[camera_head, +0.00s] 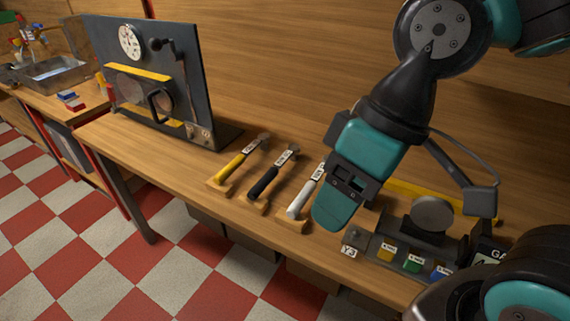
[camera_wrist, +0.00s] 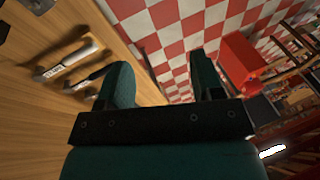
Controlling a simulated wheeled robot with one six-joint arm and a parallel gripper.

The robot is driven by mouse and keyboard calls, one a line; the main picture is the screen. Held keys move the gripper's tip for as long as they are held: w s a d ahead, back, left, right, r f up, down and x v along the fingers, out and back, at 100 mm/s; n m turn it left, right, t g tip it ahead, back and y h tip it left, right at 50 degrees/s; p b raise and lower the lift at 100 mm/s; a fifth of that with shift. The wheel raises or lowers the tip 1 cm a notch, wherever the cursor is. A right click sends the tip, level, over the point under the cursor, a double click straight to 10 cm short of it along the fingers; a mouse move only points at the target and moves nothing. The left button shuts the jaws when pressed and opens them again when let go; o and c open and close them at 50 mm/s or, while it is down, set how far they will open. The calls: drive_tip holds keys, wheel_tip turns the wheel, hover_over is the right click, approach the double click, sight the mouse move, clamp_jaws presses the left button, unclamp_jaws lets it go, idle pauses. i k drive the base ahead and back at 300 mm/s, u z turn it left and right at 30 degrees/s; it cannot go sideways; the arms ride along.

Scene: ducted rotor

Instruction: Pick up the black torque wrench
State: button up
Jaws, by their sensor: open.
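The black torque wrench (camera_head: 265,181) lies on the wooden bench between a yellow-handled wrench (camera_head: 232,164) and a white-handled wrench (camera_head: 298,206). Its black handle rests on a small wooden block near the front edge. In the wrist view the black wrench (camera_wrist: 92,78) shows at the left, partly hidden by a finger. My gripper (camera_wrist: 160,78) is open and empty, its two teal fingers apart. In the head view my gripper (camera_head: 334,215) is above the bench, right of the white wrench and apart from the black one.
A dark upright panel (camera_head: 165,85) with a dial stands left of the wrenches. A dark fixture (camera_head: 425,245) with coloured blocks in front stands at the right, beside a Y3 tag (camera_head: 350,250). In the wrist view a red box (camera_wrist: 240,62) stands on the checkered floor.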

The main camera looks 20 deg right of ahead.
sight(292, 154)
drive_tip(key=z, duration=3.4)
drive_tip(key=k, duration=1.2)
drive_tip(key=z, duration=0.75)
drive_tip(key=i, duration=1.2)
drive_tip(key=u, duration=0.65)
drive_tip(key=i, duration=0.3)
drive_tip(key=u, duration=0.4)
